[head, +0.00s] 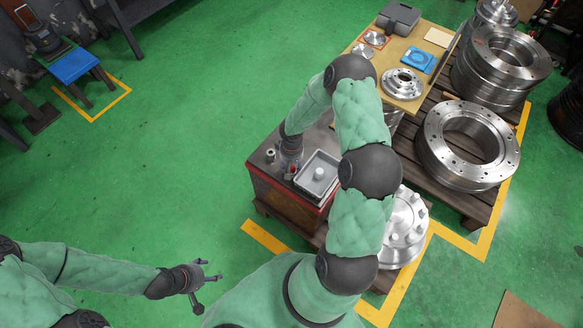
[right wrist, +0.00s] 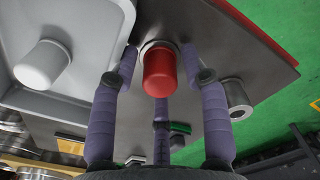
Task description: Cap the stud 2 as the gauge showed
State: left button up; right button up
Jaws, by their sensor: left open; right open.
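A red cap (right wrist: 158,72) stands on the dark top of a red-sided cabinet (head: 262,160), with a pale ring at its base. My right gripper (right wrist: 160,85) is open, its fingers spread around the red cap; contact cannot be told. In the head view my right gripper (head: 291,168) is over the cabinet top and partly hides the cap. A white cap (right wrist: 42,65) stands in a grey tray (right wrist: 95,70). A silver hollow cylinder (right wrist: 236,98) stands beside the red cap. A steel flange with studs (head: 403,226) is partly behind my right arm. My left gripper (head: 203,280) is open and empty over the floor.
A pallet with large steel rings (head: 435,140) stands at right. A wooden bench (head: 420,45) behind holds a smaller flange (head: 403,83), a blue item (head: 419,60) and a dark case (head: 397,18). A blue stool (head: 74,66) is far left.

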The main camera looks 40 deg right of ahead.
jog(key=shift+c, duration=0.3)
grip_shut()
jog(key=shift+r, duration=0.1)
jog(key=shift+r+p, duration=1.65)
jog(key=shift+r, duration=0.8)
